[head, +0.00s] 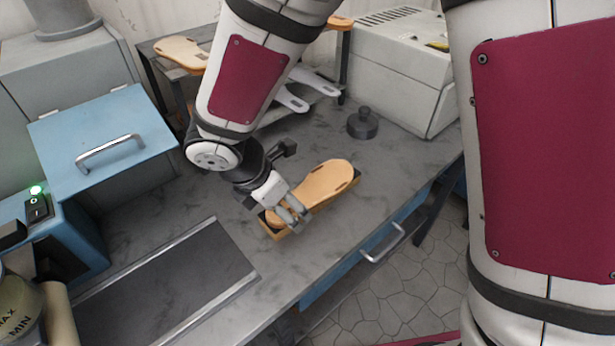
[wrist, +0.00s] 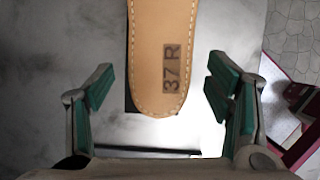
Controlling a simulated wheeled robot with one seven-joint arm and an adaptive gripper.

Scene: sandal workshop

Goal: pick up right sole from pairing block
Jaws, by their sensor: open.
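The right sole (head: 325,181) is tan with stitched edges and lies on the pairing block (head: 355,179) on the grey bench. In the wrist view the sole (wrist: 163,50) shows its rounded end, marked "37 R". My gripper (head: 288,217) is at the near-left end of the sole in the head view and partly hides it. In the wrist view my gripper (wrist: 160,95) is open, with one green-padded finger on each side of the sole's end. Gaps show between both pads and the sole in that picture. The block is mostly hidden under the sole.
A dark conveyor-like strip (head: 170,290) with metal rails lies at front left. A blue lidded machine (head: 105,140) stands at left. A dark round weight (head: 362,123) and a grey box machine (head: 400,70) are behind. A rack with soles (head: 182,52) stands at the back.

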